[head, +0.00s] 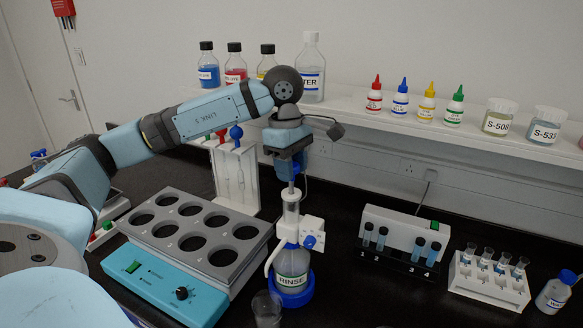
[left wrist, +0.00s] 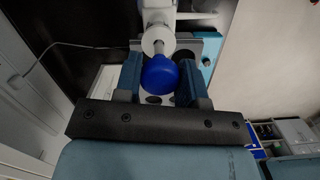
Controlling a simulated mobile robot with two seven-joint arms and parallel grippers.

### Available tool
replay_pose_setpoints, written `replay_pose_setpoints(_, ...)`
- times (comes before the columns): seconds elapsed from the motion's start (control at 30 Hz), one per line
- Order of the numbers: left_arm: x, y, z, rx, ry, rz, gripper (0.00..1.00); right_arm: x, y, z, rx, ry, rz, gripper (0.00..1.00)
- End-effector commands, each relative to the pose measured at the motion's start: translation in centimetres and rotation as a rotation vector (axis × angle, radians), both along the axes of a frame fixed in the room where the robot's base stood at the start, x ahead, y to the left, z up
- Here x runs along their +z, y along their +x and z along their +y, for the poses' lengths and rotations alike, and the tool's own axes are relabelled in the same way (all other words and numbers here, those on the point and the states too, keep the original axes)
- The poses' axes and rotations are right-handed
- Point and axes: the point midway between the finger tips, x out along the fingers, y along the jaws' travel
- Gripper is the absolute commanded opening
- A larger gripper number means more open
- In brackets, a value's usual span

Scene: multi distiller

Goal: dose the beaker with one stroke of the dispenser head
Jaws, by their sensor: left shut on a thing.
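The dispenser (head: 291,226), a white pump body, stands upright on a clear bottle labelled RINSE (head: 291,262) with a blue base ring. My left gripper (head: 290,172) is above it, pointing down, shut on the blue dispenser head (left wrist: 160,74). In the left wrist view that round blue head sits between the two fingers. A short length of thin rod shows between the gripper and the white body. The clear beaker (head: 267,310) stands at the front left of the bottle, below the white spout (head: 270,261). Whether it holds liquid I cannot tell. My right gripper is out of view.
A block with round wells (head: 200,235) is close on the left, with a pipette stand (head: 237,178) behind it. A vial rack (head: 405,240) and a white tube rack (head: 488,283) stand on the right. A shelf of bottles runs behind.

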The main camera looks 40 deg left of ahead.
Motion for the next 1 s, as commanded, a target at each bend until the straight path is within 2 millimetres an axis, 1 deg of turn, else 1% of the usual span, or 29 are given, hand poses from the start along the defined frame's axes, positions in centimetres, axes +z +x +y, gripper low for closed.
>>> replay_pose_setpoints(0.17,0.7,0.0,0.0,0.000,0.001,0.000,0.14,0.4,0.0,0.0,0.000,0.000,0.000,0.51)
replay_pose_setpoints(0.47,0.6,0.0,0.0,0.000,0.000,0.000,0.14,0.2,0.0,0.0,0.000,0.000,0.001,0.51)
replay_pose_setpoints(1.0,-0.5,0.0,0.0,0.000,0.000,0.001,0.14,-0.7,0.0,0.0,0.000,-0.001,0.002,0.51)
